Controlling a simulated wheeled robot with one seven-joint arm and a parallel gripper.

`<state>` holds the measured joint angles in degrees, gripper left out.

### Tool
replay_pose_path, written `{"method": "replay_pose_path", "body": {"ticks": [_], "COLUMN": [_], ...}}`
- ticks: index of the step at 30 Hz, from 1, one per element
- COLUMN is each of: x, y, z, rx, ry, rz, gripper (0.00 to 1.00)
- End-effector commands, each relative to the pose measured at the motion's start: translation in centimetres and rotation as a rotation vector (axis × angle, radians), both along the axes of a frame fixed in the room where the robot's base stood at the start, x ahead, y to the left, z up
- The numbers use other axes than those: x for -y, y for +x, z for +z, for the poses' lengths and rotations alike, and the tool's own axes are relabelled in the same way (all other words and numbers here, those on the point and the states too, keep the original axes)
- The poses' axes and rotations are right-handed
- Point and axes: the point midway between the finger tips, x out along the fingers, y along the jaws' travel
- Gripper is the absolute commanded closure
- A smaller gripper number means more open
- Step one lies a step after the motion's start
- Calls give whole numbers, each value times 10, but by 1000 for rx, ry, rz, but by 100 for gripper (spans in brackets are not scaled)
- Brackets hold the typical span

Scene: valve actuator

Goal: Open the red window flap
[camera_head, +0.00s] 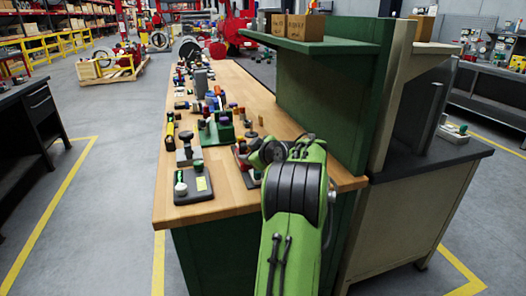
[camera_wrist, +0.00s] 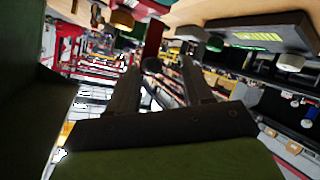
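In the wrist view a flat dark-red panel (camera_wrist: 153,38), which looks like the red window flap, stands just beyond my fingertips. In the head view a small red part (camera_head: 240,153) shows on the bench just left of my arm's end, mostly hidden by it. My gripper (camera_wrist: 159,68) has its two dark fingers spread apart in the wrist view. A dark round knob (camera_wrist: 152,65) shows in the gap between them, below the red panel; I cannot tell whether anything touches. In the head view my arm hides the fingers.
The wooden bench (camera_head: 225,205) carries several devices. A dark block with a green button and a yellow label (camera_head: 194,184) sits near the front left. A green block (camera_head: 216,130) stands behind it.

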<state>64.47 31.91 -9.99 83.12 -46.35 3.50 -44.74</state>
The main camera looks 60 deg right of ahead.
Motion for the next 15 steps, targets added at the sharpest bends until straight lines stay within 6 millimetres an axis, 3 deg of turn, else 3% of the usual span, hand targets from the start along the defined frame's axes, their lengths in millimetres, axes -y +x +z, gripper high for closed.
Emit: {"method": "replay_pose_path", "body": {"ticks": [3,9,15], "x": [-12,-31,-40], "y": [-32,-75,-94], "z": [19,40,49], "rx": [5,8,8], "ry": [-5,-9,-12], "rz": [-9,-10,-7], "gripper": [50,50,50]}}
